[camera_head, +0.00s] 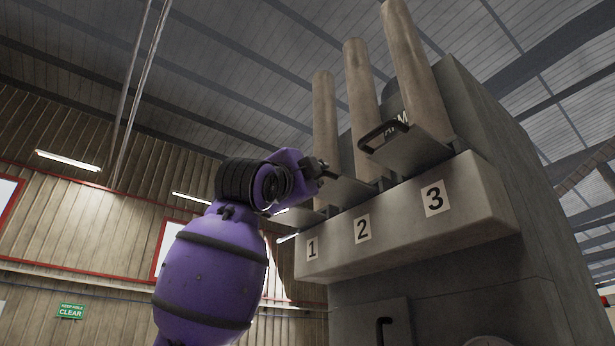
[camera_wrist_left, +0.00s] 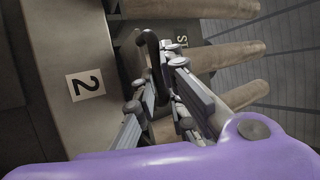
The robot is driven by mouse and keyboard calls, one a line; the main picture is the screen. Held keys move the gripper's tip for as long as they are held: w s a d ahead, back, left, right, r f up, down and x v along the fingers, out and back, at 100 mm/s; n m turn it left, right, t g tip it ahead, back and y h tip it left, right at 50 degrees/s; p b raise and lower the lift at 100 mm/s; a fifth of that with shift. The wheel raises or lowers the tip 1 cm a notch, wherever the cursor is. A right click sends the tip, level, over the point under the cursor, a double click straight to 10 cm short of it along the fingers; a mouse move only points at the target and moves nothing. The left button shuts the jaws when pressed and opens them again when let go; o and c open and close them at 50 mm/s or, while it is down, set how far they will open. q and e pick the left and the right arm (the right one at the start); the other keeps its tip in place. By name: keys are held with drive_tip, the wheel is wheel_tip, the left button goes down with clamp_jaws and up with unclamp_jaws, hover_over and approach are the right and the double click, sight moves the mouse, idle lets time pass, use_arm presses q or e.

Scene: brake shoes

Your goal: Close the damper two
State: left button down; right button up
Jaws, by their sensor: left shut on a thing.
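Damper two is a flat grey plate (camera_head: 352,191) at the foot of the middle pipe, above the number 2 label (camera_head: 362,229). In the head view it juts out from the box towards my left gripper (camera_head: 318,170). The wrist view shows the label 2 (camera_wrist_left: 86,84) and a black bar handle (camera_wrist_left: 150,50). The fingers of my left gripper (camera_wrist_left: 163,92) are shut around this handle, one on each side. The fingers hide part of the handle. In the head view my gripper and wrist cover the handle. My right gripper is in neither view.
Damper one (camera_head: 298,219) is low on the left, partly behind my arm. Several upright pipes (camera_head: 362,100) rise behind the plates. Open room lies left of the machine.

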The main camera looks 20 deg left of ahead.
sight(353, 192)
use_arm(q)
drive_tip(key=w+d, duration=0.4)
drive_tip(key=w, duration=0.1)
drive_tip(key=w+d, duration=0.2)
drive_tip(key=w, duration=0.1)
drive_tip(key=shift+w+d, duration=0.1)
drive_tip(key=shift+d, duration=0.2)
drive_tip(key=c, duration=2.1)
unclamp_jaws()
drive_tip(key=shift+o, duration=1.4)
drive_tip(key=shift+w+d, duration=0.1)
drive_tip(key=shift+d, duration=0.05)
drive_tip(key=shift+s+a+f, duration=0.1)
drive_tip(key=shift+s+a, duration=0.15)
drive_tip(key=shift+s, duration=0.05)
drive_tip(key=v, duration=1.1)
drive_tip(key=shift+s+f, duration=0.2)
drive_tip(key=shift+d, duration=0.1)
